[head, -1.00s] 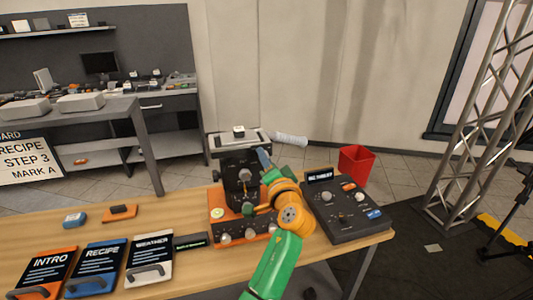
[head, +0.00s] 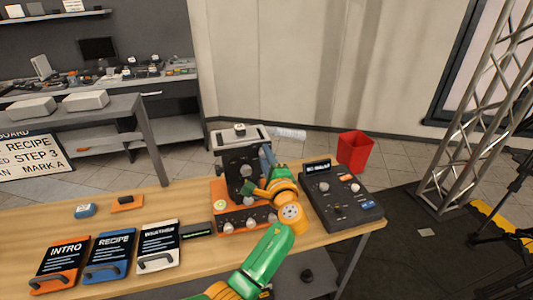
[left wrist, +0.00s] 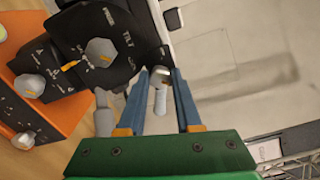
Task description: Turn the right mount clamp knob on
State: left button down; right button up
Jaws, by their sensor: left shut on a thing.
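The black mount (head: 238,160) stands on an orange base (head: 228,216) with several pale knobs. In the left wrist view, its black side face (left wrist: 95,20) carries the word TILT and a large grey knob (left wrist: 101,52) with an orange mark. My left gripper (left wrist: 160,76) has its blue fingers on either side of a small grey clamp knob (left wrist: 160,99), shut on it. In the head view my left gripper (head: 266,162) is at the right side of the mount, and hides the clamp knob. My right gripper is not in view.
A dark control box (head: 340,205) stands just right of the mount, with a red bin (head: 354,148) behind it. Orange, blue and white cards (head: 110,256) lie at the left on the wooden table (head: 40,220). A metal truss (head: 470,120) stands at the right.

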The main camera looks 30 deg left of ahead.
pick_arm(q)
jog(key=shift+r+m, duration=0.15)
jog(key=shift+m, duration=0.25)
jog(key=c, duration=0.6)
grip_release()
jog(key=shift+a, duration=0.1)
jog(key=shift+c, duration=0.2)
jog(key=shift+o, duration=0.2)
jog(key=shift+a, duration=0.15)
jog(key=b+v, duration=0.1)
jog(key=v, duration=0.6)
jog(key=shift+b, duration=0.35)
